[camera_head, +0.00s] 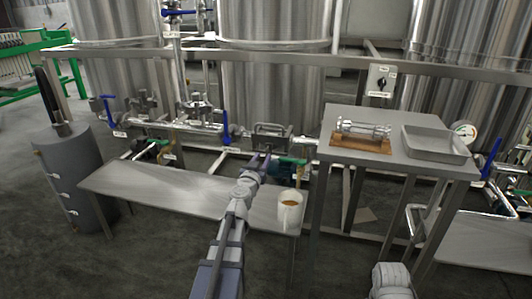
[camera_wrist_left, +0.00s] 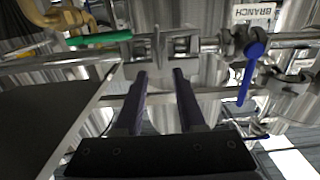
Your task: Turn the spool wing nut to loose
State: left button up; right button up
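My left gripper (camera_head: 265,158) reaches forward over the long low bench to the pipework behind it. In the left wrist view its two dark fingers (camera_wrist_left: 160,72) are apart, with nothing held between them. Just beyond the fingertips is a grey metal fitting with an upright wing-like part (camera_wrist_left: 157,46), which looks like the wing nut on the pipe spool. In the head view that fitting (camera_head: 270,131) sits on the pipe line, partly hidden by my gripper. I cannot tell how tight the nut is.
A blue-handled valve (camera_head: 225,124) stands left of the fitting; its handle (camera_wrist_left: 250,72) shows in the wrist view. A cup (camera_head: 290,208) stands on the low bench (camera_head: 150,190). A table (camera_head: 400,166) at right holds a clear cylinder (camera_head: 362,128) on wood and a metal tray (camera_head: 434,150).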

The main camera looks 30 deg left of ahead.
pick_arm(q)
jog(key=x, duration=0.5)
jog(key=shift+w, duration=0.1)
grip_shut()
dwell(0.4)
